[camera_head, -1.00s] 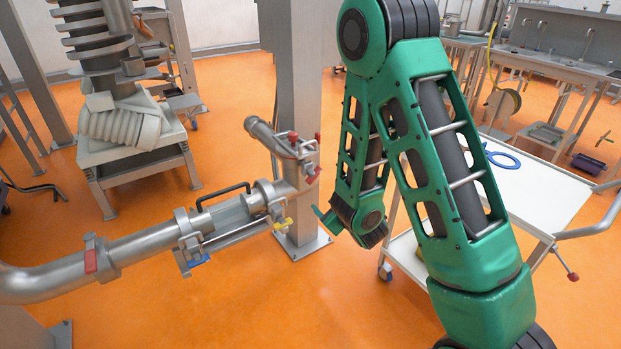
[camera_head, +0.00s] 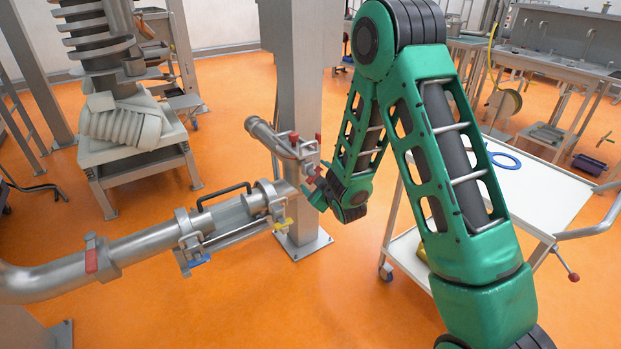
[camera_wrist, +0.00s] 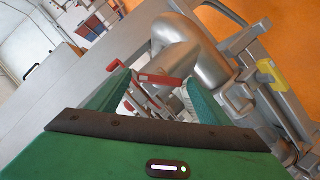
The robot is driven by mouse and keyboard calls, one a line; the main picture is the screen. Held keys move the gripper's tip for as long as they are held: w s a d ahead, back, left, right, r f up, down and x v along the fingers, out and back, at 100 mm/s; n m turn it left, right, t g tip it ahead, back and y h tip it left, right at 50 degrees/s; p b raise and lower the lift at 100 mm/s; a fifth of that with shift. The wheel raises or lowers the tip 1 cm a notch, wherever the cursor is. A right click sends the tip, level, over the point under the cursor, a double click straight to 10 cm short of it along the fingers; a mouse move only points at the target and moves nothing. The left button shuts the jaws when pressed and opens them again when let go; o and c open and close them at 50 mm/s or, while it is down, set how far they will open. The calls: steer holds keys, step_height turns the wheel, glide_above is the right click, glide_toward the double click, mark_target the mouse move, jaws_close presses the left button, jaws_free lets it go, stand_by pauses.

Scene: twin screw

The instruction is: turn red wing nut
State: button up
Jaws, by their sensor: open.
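Red wing nuts sit on the clamp of the upright pipe branch: one on its left (camera_head: 293,139), one on its right (camera_head: 318,138) and one lower down (camera_head: 311,178), close to my gripper (camera_head: 314,190). In the wrist view, my open gripper (camera_wrist: 158,92) has its two green fingers spread on either side of the clamp. A red wing nut (camera_wrist: 158,79) shows between the fingers, and more red shows at the left finger. The fingers hold nothing that I can see. Whether they touch the clamp, I cannot tell.
The steel pipe (camera_head: 145,246) runs in from the left, with a blue wing nut (camera_head: 200,260) and a yellow one (camera_head: 283,224) on its clamps. A grey column (camera_head: 298,80) stands just behind. A white cart (camera_head: 545,195) with a blue ring (camera_head: 503,160) is at right.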

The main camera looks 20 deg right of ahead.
steer(key=shift+x, duration=0.75)
steer(key=shift+c, duration=0.4)
